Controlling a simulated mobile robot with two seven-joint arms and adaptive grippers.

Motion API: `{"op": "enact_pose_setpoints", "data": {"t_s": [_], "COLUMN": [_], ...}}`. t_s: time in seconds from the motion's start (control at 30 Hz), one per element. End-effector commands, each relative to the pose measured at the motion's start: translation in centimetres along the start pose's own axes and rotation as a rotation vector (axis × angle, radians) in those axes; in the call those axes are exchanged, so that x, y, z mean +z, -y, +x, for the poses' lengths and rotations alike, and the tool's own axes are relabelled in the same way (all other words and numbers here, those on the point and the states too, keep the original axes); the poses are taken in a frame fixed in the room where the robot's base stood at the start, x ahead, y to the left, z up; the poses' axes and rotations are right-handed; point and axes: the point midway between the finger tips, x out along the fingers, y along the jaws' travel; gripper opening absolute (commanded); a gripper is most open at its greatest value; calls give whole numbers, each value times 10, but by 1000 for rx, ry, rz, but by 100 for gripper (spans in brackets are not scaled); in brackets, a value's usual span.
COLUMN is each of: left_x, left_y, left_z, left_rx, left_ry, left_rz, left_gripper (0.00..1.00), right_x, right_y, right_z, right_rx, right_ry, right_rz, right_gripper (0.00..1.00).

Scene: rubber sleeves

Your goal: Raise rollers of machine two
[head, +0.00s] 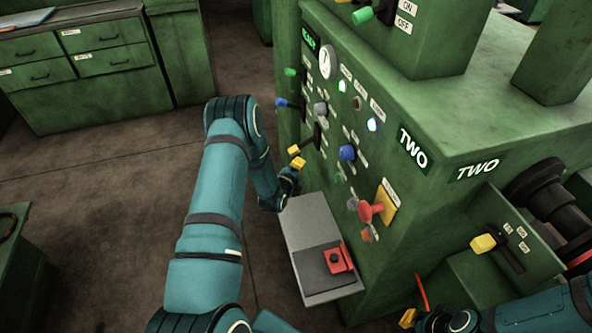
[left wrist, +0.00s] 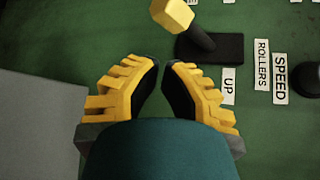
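Machine two (head: 440,120) is a green cabinet with "TWO" labels and a control panel. On its left-hand face a lever with a yellow knob (head: 293,150) sticks out; its black base is beside "UP" and "ROLLERS" labels in the left wrist view, where the knob (left wrist: 173,14) shows at the top. My left gripper (head: 297,164) is just below this knob. In the left wrist view, its yellow fingers (left wrist: 162,63) are nearly together, with a narrow gap and nothing between them. The knob is beyond the fingertips. My right gripper (head: 408,318) is partly visible at the bottom edge.
A grey shelf (head: 305,225) with a red part (head: 338,258) juts out below the panel. A red knob (head: 371,210), a blue knob (head: 347,153) and other controls are nearby. Another yellow-knobbed lever (head: 484,243) is at right. Open floor lies at left.

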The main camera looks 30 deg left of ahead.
Motion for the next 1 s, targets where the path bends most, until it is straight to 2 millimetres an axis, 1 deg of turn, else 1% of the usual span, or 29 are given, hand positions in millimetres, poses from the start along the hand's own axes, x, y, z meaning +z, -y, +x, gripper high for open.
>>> {"op": "enact_pose_setpoints", "data": {"t_s": [0.03, 0.2, 0.3, 0.4, 0.57, 1.0], "left_x": [0, 0, 0, 0, 0, 0], "left_y": [-2, -2, -2, -2, -1, 2], "left_z": [10, 38, 49, 56, 60, 59], "left_rx": [-2, -1, -1, 1, 1, 21], "left_ry": [2, 1, 0, 0, 0, -3], "left_rz": [0, 0, -1, -1, 0, 25], "left_gripper": [0, 0, 0, 0, 0, 0], "right_x": [0, -1, -1, -1, -2, -1], "right_y": [-1, -4, -4, -5, -5, -4], "right_z": [4, 10, 12, 13, 14, 12], "right_rx": [0, 0, 0, 0, 0, 0], "right_ry": [-1, -4, -6, -7, -7, -6], "right_rz": [0, -1, -1, -1, -1, -1], "right_gripper": [0, 0, 0, 0, 0, 0]}}
